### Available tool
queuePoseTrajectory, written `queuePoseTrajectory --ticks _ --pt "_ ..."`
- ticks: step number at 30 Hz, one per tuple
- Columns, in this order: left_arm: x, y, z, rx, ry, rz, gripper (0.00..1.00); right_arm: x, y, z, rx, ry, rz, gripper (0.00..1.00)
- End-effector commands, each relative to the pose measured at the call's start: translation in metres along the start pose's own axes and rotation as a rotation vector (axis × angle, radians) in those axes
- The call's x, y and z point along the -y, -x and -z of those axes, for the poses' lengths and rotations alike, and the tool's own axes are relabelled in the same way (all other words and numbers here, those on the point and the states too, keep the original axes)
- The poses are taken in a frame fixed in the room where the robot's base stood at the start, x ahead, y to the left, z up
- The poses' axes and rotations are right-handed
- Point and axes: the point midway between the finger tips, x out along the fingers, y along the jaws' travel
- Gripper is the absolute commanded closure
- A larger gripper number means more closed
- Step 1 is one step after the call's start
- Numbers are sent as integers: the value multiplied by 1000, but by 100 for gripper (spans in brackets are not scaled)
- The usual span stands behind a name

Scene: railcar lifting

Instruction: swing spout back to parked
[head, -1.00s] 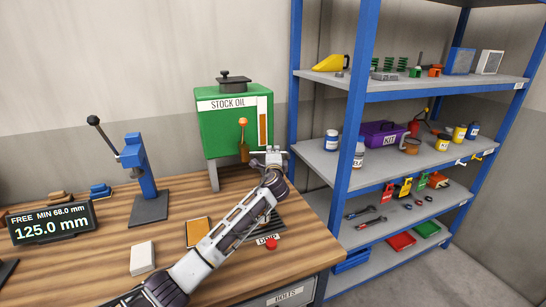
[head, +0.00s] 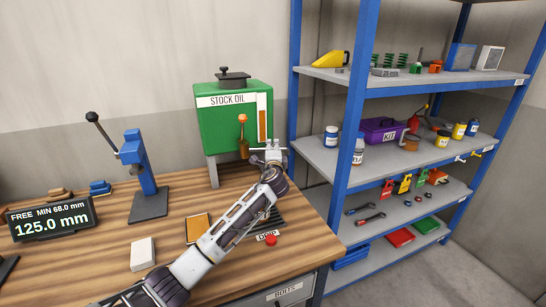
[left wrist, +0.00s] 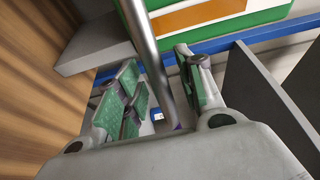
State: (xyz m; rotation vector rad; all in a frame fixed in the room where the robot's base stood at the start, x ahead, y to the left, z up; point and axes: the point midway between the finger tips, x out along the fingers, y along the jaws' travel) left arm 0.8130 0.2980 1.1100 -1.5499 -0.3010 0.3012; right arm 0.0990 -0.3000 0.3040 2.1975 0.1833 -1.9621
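The green stock oil tank (head: 222,130) stands on legs at the back of the wooden bench, with an orange-knobbed lever on its front. Its body shows at the top of the left wrist view (left wrist: 265,17). A grey metal tube, apparently the spout (left wrist: 148,50), runs down between my left fingers in that view. My left gripper (head: 270,155) is just right of the tank's lower front corner. In the wrist view the left gripper (left wrist: 163,90) is open, with its green-padded fingers on either side of the tube and gaps showing. In the head view the gripper hides most of the spout. My right gripper is out of view.
A drip tray (head: 271,222) lies partly under my left arm, with a red button (head: 270,240) in front. A blue hand press (head: 143,170) and a display (head: 50,220) stand at the left. The blue-framed shelf (head: 362,110) is close at the right.

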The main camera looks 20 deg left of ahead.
Motion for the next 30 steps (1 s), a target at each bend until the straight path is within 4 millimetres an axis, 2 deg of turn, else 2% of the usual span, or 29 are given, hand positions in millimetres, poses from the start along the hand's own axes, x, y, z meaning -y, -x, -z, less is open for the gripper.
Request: queuePoseTrajectory --ticks 11,30 --pt "0 22 0 -1 -1 0 62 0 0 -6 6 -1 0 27" --pt "-1 89 0 -1 0 -1 62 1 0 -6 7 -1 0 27"
